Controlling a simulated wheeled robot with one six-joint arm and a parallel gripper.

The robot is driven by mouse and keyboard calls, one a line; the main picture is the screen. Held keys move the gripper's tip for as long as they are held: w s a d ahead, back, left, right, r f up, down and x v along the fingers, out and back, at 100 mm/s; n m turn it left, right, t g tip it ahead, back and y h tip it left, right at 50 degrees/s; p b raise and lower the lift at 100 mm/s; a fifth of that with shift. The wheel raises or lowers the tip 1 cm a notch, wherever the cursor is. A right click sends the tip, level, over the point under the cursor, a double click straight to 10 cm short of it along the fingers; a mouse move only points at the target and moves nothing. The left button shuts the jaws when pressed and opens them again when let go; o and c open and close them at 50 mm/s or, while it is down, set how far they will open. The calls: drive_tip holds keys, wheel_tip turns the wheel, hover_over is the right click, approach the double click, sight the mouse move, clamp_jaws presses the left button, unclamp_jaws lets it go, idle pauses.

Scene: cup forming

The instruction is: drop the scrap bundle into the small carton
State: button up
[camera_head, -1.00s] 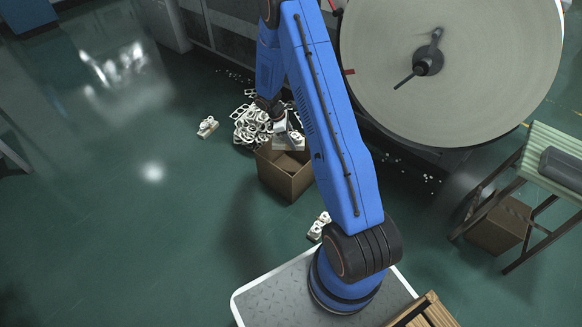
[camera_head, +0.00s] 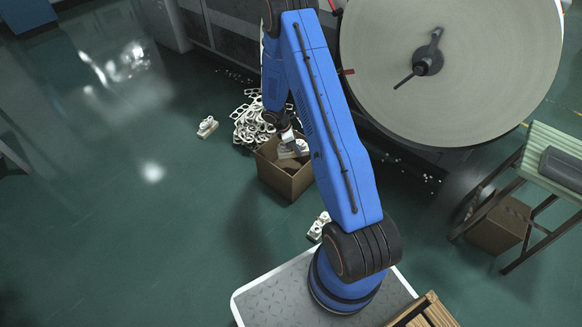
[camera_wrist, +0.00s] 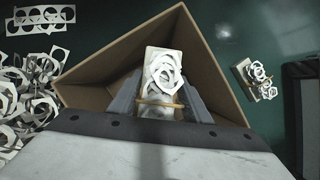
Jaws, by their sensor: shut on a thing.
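The small carton (camera_head: 283,184) is a brown open-topped box on the floor in front of the scrap pile. In the wrist view its cardboard wall (camera_wrist: 113,47) surrounds my gripper (camera_wrist: 160,98). My gripper is shut on the scrap bundle (camera_wrist: 163,68), a stack of white punched pieces with a tan band around it. The bundle is inside the outline of the carton's opening, and in the head view the bundle (camera_head: 292,149) shows at the opening, close to the rim. I cannot tell whether it touches the carton's bottom.
A heap of loose white scrap (camera_head: 250,122) lies behind and left of the carton. Another bundle (camera_head: 207,127) lies left of the heap, and one (camera_head: 318,226) lies near my base. A second brown carton (camera_head: 500,226) stands under the table at right. The left floor is clear.

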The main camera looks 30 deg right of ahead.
drive_tip(key=shift+f, duration=0.15)
drive_tip(key=o, duration=1.2)
drive_tip(key=v, duration=1.7)
drive_tip(key=shift+r, duration=0.25)
drive_tip(key=shift+w, duration=0.1)
